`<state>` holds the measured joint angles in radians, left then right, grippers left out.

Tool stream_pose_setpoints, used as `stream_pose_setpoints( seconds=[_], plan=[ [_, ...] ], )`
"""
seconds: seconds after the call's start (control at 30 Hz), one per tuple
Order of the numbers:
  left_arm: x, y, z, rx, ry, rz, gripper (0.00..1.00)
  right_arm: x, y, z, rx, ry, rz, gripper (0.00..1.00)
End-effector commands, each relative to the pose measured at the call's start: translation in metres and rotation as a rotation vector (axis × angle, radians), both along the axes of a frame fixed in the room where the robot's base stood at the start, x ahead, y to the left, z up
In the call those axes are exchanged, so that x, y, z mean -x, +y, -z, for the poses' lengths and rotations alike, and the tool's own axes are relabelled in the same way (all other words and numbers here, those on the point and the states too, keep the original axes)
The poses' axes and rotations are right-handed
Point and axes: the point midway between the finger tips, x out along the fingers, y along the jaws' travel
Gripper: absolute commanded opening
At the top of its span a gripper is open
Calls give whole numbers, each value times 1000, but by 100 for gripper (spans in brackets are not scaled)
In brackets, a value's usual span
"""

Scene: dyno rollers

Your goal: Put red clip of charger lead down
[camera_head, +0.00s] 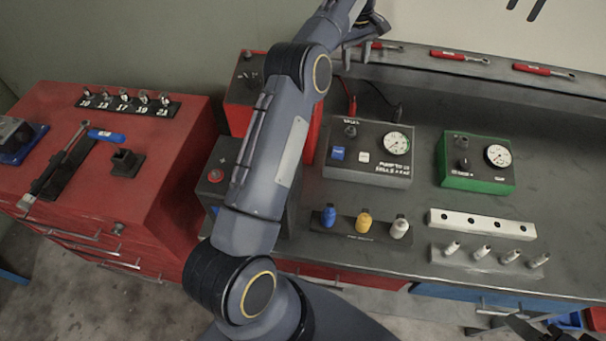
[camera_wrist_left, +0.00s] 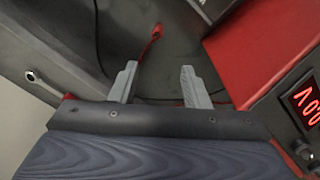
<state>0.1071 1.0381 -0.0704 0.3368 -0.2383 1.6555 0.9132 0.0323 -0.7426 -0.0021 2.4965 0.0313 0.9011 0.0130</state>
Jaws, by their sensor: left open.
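The red clip (camera_wrist_left: 156,33) of the charger lead lies on the dark bench top in the left wrist view, just beyond my left fingertips. A thin lead runs from it back toward the gripper. In the head view a red piece of the lead or clip (camera_head: 351,106) shows on the bench behind the gauge box. My left gripper (camera_wrist_left: 159,72) is open, with its two grey fingers apart and nothing held between them. In the head view it is at the top (camera_head: 358,55), above the back of the bench. The charger (camera_head: 242,100) is red and partly hidden by my left arm.
A black clip and lead (camera_head: 397,108) lie right of the red one. A grey gauge box (camera_head: 367,170) and a green gauge box (camera_head: 476,183) stand on the bench. Red-handled wrenches (camera_head: 458,56) lie on the back ledge. Dark parts at the bottom right edge are unclear.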

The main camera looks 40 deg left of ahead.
Motion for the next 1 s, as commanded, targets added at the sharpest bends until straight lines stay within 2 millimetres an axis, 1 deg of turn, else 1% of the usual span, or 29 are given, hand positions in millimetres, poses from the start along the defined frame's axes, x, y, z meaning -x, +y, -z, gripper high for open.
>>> stream_pose_setpoints(
  seconds=[0.03, 0.1, 0.17, 0.2, 0.27, 0.3, 0.37, 0.4, 0.47, 0.5, 0.57, 0.6, 0.63, 0.73, 0.77, 0.8, 0.9, 1.0],
  plan=[
    [12, 3, -24, 12, -27, 40, 42, 0, 0, 0, 0, 0, 0, 42],
    [29, 3, -47, 25, -60, 106, 42, 0, 0, 0, 0, 0, 0, 42],
    [47, 2, -65, 38, -91, 162, 42, 0, 0, 0, 0, 0, 0, 42],
    [60, 1, -76, 43, -112, 199, 42, 0, 0, 0, 0, 0, 0, 42],
    [81, -3, -91, 52, -143, 253, 42, 0, 0, 0, 0, 0, 0, 42],
    [96, -6, -99, 58, -164, 290, 42, 0, 0, 0, 0, 0, 0, 42],
    [120, -11, -110, 64, -196, 343, 42, 0, 0, 0, 0, 0, 0, 42],
    [137, -15, -115, 69, -219, 379, 42, 0, 0, 0, 0, 0, 0, 42],
    [164, -22, -121, 72, -252, 433, 42, 0, 0, 0, 0, 0, 0, 42],
    [182, -27, -124, 74, -274, 467, 42, 0, 0, 0, 0, 0, 0, 42],
    [210, -36, -125, 75, -309, 518, 42, 0, 0, 0, 0, 0, 0, 42],
    [230, -42, -124, 74, -331, 552, 42, 0, 0, 0, 0, 0, 0, 42],
    [244, -47, -123, 74, -347, 577, 42, 0, 0, 0, 0, 0, 0, 42],
    [292, -65, -113, 66, -405, 659, 42, 0, 0, 0, 0, 0, 0, 42],
    [306, -71, -108, 64, -422, 682, 42, 0, 0, 0, 0, 0, 0, 42],
    [324, -79, -100, 59, -443, 714, 42, 0, 0, 0, 0, 0, 0, 42],
    [366, -98, -78, 44, -494, 784, 42, 0, 0, 0, 0, 0, 0, 42],
    [398, -114, -54, 27, -534, 841, 42, 0, 0, 0, 0, 0, 0, 42]
  ],
)
